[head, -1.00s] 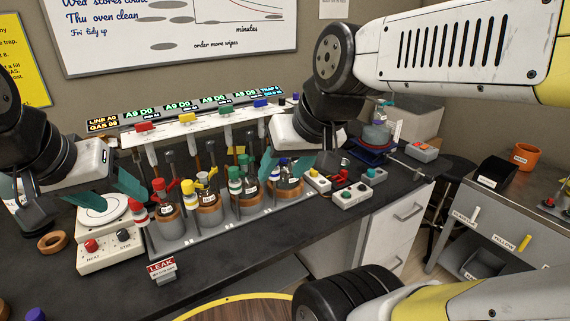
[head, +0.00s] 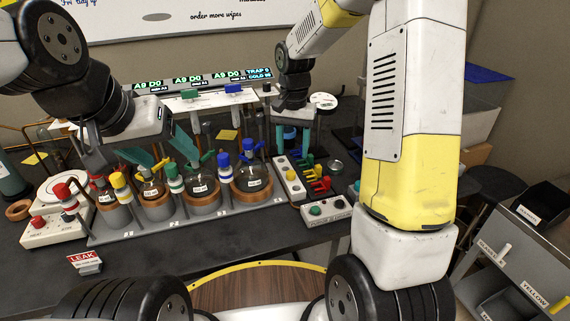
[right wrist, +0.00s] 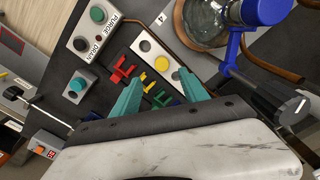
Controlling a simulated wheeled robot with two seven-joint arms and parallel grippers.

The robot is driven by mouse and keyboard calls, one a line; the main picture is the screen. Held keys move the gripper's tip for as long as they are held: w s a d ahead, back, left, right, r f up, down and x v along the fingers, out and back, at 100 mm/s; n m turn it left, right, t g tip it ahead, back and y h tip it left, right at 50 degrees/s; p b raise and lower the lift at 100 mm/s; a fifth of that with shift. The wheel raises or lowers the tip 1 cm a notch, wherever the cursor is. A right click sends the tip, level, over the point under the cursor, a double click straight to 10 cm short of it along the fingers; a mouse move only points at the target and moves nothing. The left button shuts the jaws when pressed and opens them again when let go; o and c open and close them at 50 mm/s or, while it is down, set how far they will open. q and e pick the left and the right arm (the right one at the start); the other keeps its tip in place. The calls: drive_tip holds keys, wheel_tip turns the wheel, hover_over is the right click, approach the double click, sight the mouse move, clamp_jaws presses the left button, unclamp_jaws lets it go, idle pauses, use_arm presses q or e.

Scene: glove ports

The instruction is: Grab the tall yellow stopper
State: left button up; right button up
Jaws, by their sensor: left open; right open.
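A white piece with a yellow top and band (head: 119,184) stands upright in the grey rack, left of a flask with a yellow stopcock (head: 149,172). It looks like the tall yellow stopper. My left gripper (head: 161,152) is open and empty, its teal fingers above and right of that piece, over the flasks. My right gripper (head: 292,138) is open, pointing down behind the switch boxes. In the right wrist view its fingers (right wrist: 160,90) frame small red (right wrist: 122,70), yellow (right wrist: 147,82) and green pieces. I see nothing held.
The grey rack (head: 140,232) holds several flasks and red, green and blue topped pieces. A hotplate (head: 55,220) is at left, with a LEAK sign (head: 85,262) in front. Switch boxes (head: 322,209) stand right of the rack.

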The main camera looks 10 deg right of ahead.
sight(291, 172)
drive_tip(key=f, duration=0.8)
drive_tip(key=shift+w+a, duration=0.15)
drive_tip(key=shift+w, duration=0.05)
clamp_jaws()
